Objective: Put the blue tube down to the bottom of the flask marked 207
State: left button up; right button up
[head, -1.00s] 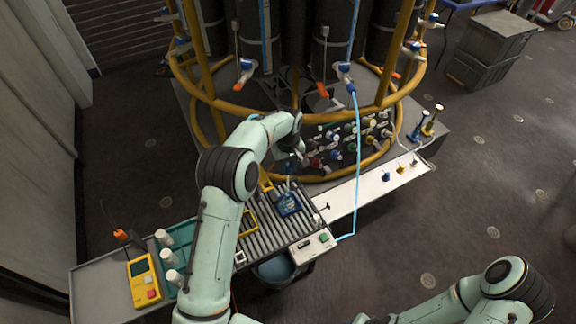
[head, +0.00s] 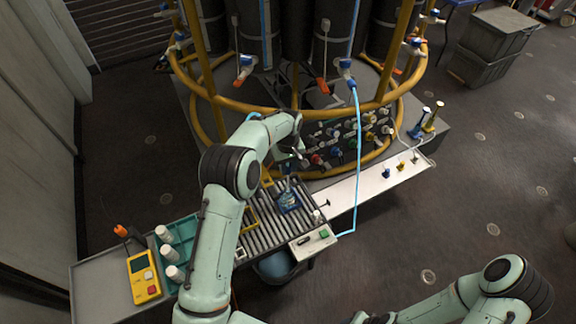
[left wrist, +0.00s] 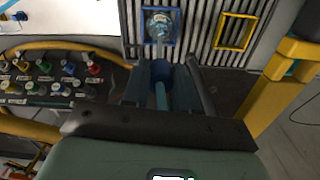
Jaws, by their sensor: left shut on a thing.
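My left gripper (head: 300,158) is above the far end of the roller table, its fingers partly hidden by the arm in the head view. In the left wrist view its jaws (left wrist: 166,82) are shut on a light blue tube (left wrist: 161,97). A clear flask with bluish contents (left wrist: 158,27) stands in a blue frame just beyond the fingertips. It also shows on the rollers in the head view (head: 289,201). Its marking is too small to read. I cannot tell whether the tube's end is at the flask mouth. My right gripper is out of view.
A yellow frame (left wrist: 237,31) lies beside the blue one. A yellow pipe ring and a panel of coloured valves (head: 345,138) stand close behind the gripper. A light blue hose (head: 358,150) hangs at the right. White bottles and a yellow meter (head: 143,277) are at the left.

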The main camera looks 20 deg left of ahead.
aim_at(288, 181)
pick_arm(q)
jog(key=shift+f, duration=1.85)
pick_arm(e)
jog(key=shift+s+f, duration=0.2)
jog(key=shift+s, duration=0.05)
pick_arm(q)
jog(key=shift+f, duration=0.1)
jog(key=shift+f+b, duration=0.3)
jog(key=shift+f, duration=1.7)
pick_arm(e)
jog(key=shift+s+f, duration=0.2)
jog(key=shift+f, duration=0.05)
pick_arm(q)
jog(key=shift+f, duration=0.3)
jog(key=o, duration=1.6)
